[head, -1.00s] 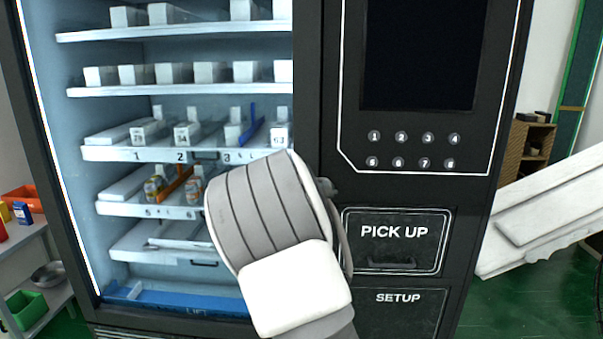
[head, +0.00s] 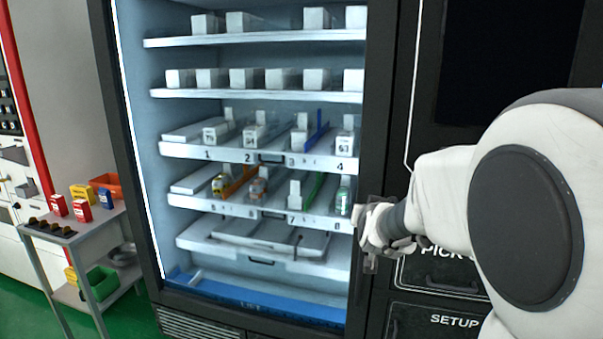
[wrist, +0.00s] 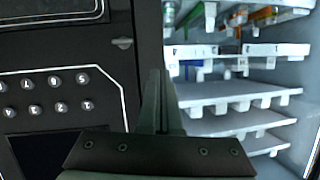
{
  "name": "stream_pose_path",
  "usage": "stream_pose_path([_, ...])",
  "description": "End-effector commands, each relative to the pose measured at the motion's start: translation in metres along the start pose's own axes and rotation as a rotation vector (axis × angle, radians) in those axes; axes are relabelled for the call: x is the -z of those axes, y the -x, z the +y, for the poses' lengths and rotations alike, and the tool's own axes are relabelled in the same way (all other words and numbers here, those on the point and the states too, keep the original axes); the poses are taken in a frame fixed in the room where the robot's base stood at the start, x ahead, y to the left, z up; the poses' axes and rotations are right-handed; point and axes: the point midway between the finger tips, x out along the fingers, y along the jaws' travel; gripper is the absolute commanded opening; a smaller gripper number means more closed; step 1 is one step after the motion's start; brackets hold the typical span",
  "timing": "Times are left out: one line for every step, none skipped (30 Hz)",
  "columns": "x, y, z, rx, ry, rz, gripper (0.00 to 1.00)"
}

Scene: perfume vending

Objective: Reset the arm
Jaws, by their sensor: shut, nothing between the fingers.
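My arm reaches in from the right in the head view. My gripper (head: 370,238) is in front of the dark frame between the vending machine's shelves and its panel. In the wrist view, which shows the machine upside down, my gripper (wrist: 159,78) has its fingers together with nothing between them. The vending machine (head: 382,110) has lit shelves with numbered slots. A few small bottles stand on the lower numbered shelf (head: 255,213). The keypad buttons (wrist: 50,92) show in the wrist view; my arm hides them in the head view.
The PICK UP door (head: 440,272) is partly behind my arm, above the SETUP door (head: 455,320). A small cart (head: 95,235) at the left holds red, blue and yellow boxes, an orange bin (head: 107,186) and a green bin (head: 100,283). Green floor is clear at lower left.

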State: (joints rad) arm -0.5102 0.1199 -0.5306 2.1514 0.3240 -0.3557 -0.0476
Motion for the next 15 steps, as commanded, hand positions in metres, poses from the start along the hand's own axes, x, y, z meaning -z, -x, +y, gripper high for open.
stream_pose_path([0.007,0.02,0.0,0.025,-0.02,-0.051,0.0])
stream_pose_path([0.006,0.03,0.0,0.039,-0.026,-0.085,0.0])
stream_pose_path([0.004,0.044,-0.001,0.059,-0.03,-0.129,0.0])
stream_pose_path([0.003,0.055,-0.002,0.074,-0.032,-0.161,0.0])
stream_pose_path([0.001,0.067,-0.003,0.087,-0.032,-0.193,0.0])
stream_pose_path([0.0,0.083,-0.004,0.105,-0.03,-0.233,0.0])
stream_pose_path([-0.002,0.095,-0.005,0.117,-0.026,-0.263,0.0])
stream_pose_path([-0.003,0.108,-0.005,0.129,-0.02,-0.292,0.0])
stream_pose_path([-0.006,0.125,-0.006,0.142,-0.011,-0.33,0.0])
stream_pose_path([-0.007,0.138,-0.006,0.151,-0.001,-0.357,0.0])
stream_pose_path([-0.009,0.151,-0.005,0.159,0.009,-0.385,0.0])
stream_pose_path([-0.012,0.169,-0.005,0.166,0.026,-0.42,0.0])
stream_pose_path([-0.015,0.182,-0.004,0.17,0.039,-0.446,0.0])
stream_pose_path([-0.018,0.196,-0.003,0.172,0.054,-0.473,0.0])
stream_pose_path([-0.022,0.214,0.0,0.173,0.076,-0.506,0.0])
